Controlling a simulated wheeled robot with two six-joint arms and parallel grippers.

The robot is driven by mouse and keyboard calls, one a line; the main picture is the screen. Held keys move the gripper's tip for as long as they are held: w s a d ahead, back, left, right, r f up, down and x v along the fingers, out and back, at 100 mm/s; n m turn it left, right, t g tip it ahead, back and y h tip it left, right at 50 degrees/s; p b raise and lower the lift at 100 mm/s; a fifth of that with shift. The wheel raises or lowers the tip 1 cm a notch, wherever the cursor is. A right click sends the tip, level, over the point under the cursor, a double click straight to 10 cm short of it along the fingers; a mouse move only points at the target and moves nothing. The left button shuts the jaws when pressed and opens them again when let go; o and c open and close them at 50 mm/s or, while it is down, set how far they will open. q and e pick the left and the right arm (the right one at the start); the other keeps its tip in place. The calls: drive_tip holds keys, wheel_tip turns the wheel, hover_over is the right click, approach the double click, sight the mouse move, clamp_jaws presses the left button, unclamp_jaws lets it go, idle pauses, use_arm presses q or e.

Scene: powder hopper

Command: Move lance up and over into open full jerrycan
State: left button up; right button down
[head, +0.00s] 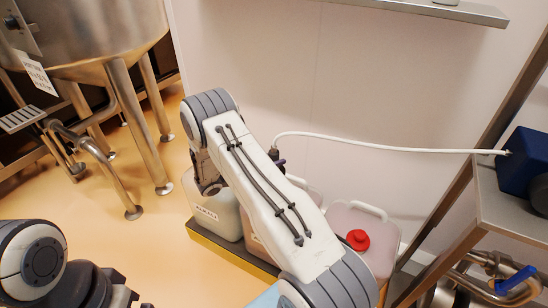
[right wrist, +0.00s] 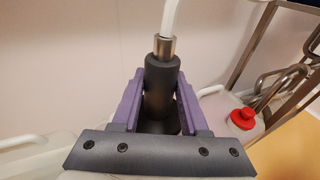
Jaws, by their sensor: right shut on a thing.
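My right gripper (right wrist: 160,92) is shut on the lance (right wrist: 161,70), its purple fingers on either side of the dark grip. A metal collar and white hose (right wrist: 170,18) lead up from the lance. In the head view my right arm hides most of the gripper and lance; the lower end is not visible. A pale jerrycan (head: 214,212) with a label stands left of the arm. A middle jerrycan (head: 312,190) is mostly hidden behind it. Neither mouth shows clearly. A jerrycan (head: 383,250) with a red cap (head: 358,240) stands at right. My left arm is at lower left, its jaws unclear.
The jerrycans stand on a yellow-edged platform (head: 225,255). The hose runs to a blue pump (head: 525,165) on a metal stand (head: 510,212) at right. A steel hopper (head: 85,35) on legs stands at upper left. A wall is close behind; floor is clear at left.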

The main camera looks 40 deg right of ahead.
wheel_tip(320, 180, down, 17)
drive_tip(key=b, duration=1.2)
drive_tip(key=shift+f+b, duration=0.15)
drive_tip(key=shift+b, duration=0.15)
drive_tip(key=shift+c, duration=1.7)
unclamp_jaws()
drive_tip(key=shift+f, duration=0.1)
